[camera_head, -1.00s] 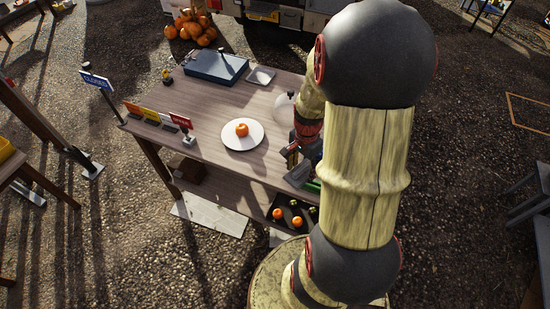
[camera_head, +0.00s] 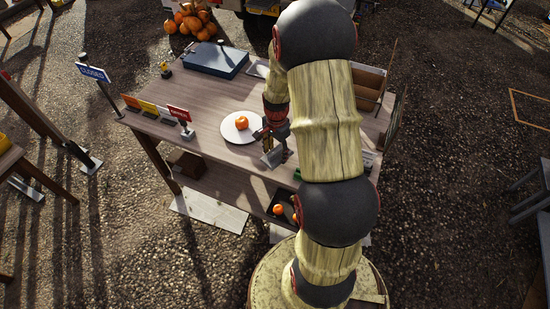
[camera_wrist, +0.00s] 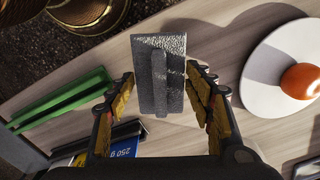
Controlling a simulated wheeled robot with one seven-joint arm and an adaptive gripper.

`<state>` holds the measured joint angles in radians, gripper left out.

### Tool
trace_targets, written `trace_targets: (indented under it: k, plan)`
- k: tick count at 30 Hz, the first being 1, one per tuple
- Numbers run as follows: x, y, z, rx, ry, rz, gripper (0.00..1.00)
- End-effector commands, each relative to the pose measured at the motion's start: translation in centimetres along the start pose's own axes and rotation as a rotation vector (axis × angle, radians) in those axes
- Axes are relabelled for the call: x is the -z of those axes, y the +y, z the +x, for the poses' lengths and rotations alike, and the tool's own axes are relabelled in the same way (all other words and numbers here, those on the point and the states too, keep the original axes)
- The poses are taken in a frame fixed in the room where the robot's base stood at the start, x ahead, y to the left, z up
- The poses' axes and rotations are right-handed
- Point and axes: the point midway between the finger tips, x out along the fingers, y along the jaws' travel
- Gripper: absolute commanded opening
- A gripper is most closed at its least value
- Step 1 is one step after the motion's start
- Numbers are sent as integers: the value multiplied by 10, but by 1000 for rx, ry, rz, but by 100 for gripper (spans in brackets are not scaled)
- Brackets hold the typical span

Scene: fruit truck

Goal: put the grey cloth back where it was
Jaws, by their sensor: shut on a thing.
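The grey cloth (camera_wrist: 174,90) is a flat, rough-textured grey piece with a raised ridge along its middle. My gripper (camera_wrist: 166,97) is shut on it, one finger at each side. In the head view my gripper (camera_head: 270,138) is near the front edge of the wooden table (camera_head: 190,98), just right of the white plate (camera_head: 230,133), with the cloth (camera_head: 273,157) hanging below it. The cloth seems to be above the tabletop; I cannot tell whether it touches.
An orange fruit (camera_head: 241,122) lies on the plate. Small signs (camera_head: 179,114) line the table's left edge. A blue-grey case (camera_head: 215,60) lies at the back.

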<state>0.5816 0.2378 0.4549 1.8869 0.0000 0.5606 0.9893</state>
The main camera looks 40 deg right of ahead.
Motion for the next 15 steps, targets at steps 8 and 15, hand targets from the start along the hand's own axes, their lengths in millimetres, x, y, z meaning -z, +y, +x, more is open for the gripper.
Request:
trace_targets:
  k: [8, 15]
  plan:
    - [-1, -6, 36, -3, -2, 0, 32]
    - [0, -6, 39, -1, -1, 0, 32]
